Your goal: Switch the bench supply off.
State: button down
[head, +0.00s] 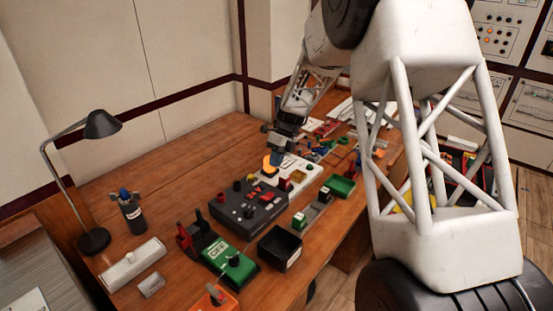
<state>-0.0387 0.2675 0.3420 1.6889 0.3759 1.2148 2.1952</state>
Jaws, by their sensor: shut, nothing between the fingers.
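My gripper (277,157) is shut and empty. It points down at the end of my arm, at the far part of the wooden bench, over or just behind a round orange part (270,166). I cannot tell whether it touches that part. A dark grey box (240,214) with red switches and knobs sits in front of the gripper. A white panel (300,172) with a few controls lies beside it to the right. No readable label shows which one is the bench supply, and the switch positions are too small to tell.
The bench's back left (165,165) is clear.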

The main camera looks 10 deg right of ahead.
aim_at(267, 197)
jog(key=x, duration=1.1)
jog(key=shift+f, duration=0.2)
jog(key=shift+s+a, duration=0.15)
jog(key=shift+a+f+t+h, duration=0.1)
jog(key=shift+f+t+h, duration=0.1)
jog(key=shift+t+h, duration=0.1)
dwell(0.4)
jog(key=shift+w+d+f, duration=0.1)
jog(key=shift+w+d, duration=0.35)
jog(key=shift+d, duration=0.15)
